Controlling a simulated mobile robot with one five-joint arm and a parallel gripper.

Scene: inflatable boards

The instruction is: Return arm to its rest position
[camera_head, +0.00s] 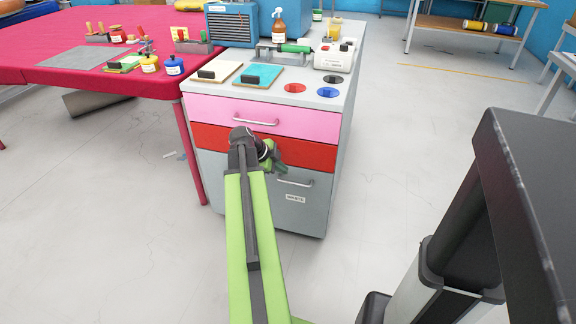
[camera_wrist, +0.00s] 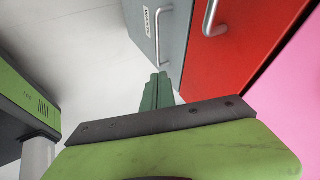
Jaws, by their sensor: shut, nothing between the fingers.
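My green arm reaches forward in the head view, its end in front of the drawer cabinet (camera_head: 345,115). My gripper (camera_head: 281,167) is low, in front of the red drawer (camera_head: 308,154) and the grey lower front (camera_head: 312,212). In the wrist view my gripper (camera_wrist: 157,88) shows as dark green fingers held together, with nothing between them. The grey front (camera_wrist: 172,30), the red drawer (camera_wrist: 230,50) and part of the pink drawer (camera_wrist: 292,95) fill the upper right there. I cannot tell the exact gap between the fingers and the cabinet.
The cabinet top holds a spray bottle (camera_head: 278,24), a blue machine (camera_head: 232,22), sanding blocks on boards and colored discs. A pink-red table (camera_head: 60,50) with jars stands at the left. Grey floor (camera_head: 400,150) is open to the right of the cabinet.

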